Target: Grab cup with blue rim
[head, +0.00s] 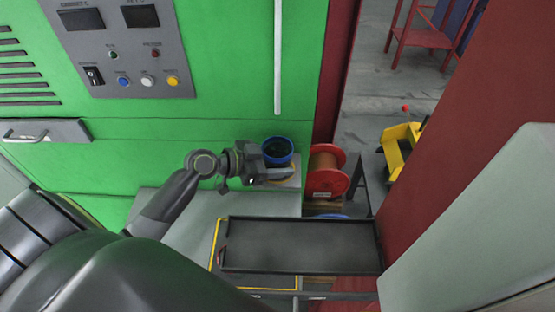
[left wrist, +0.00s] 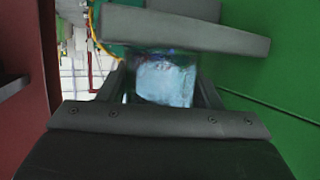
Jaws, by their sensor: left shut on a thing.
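The cup with the blue rim (head: 278,146) stands upright in front of the green machine in the head view, its dark inside seen from above. My left gripper (head: 270,172) is at the cup's near side and is shut on it. In the left wrist view, a pale, bluish, glassy surface of the cup (left wrist: 165,82) shows between the gripper parts. The gripper hides the cup's lower part. I cannot tell whether the cup touches the surface beneath. My right gripper is in neither view.
A black tray (head: 300,246) lies near the front, right of my left arm. An orange spool with red flanges (head: 325,172) stands right of the cup. The green machine's control panel (head: 121,45) is at upper left. A dark red post (head: 338,70) rises behind the spool.

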